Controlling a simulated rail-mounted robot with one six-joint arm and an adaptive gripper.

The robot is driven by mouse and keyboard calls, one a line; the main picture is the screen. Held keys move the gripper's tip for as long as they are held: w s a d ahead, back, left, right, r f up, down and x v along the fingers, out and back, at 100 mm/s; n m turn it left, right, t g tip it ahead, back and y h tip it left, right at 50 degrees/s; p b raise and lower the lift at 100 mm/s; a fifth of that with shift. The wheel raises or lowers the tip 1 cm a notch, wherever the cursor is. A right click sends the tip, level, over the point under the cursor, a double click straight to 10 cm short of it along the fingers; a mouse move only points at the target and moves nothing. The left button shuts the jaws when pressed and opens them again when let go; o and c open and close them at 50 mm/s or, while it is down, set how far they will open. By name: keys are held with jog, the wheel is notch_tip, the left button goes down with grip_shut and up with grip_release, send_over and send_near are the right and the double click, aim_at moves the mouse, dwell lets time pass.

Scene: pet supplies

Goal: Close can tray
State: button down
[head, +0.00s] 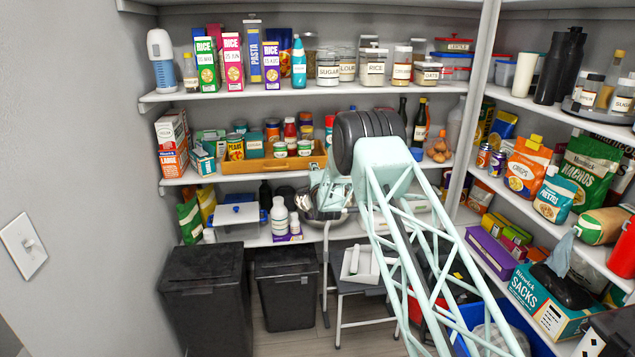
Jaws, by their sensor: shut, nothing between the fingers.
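The can tray (238,168) is a wooden tray on the middle shelf of the back wall. Its front panel faces me near the shelf's front edge, and several cans and jars stand in and behind it. How far it sticks out is hard to tell from this angle. My gripper (329,196) is shut and empty, just below and right of the tray's right front corner. I cannot tell whether it touches the tray. My arm's dark wrist joint and pale green links hide the shelf to the right of the tray.
A metal bowl (322,228) sits on the lower shelf below my gripper, beside white bottles (279,215). A step stool (358,278) and black bins (287,285) stand on the floor. Egg holder and bottles (420,122) are right of my arm. Cartons (172,140) stand left of the tray.

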jog(key=p+v, duration=0.2)
jog(key=v, duration=1)
dwell(0.5)
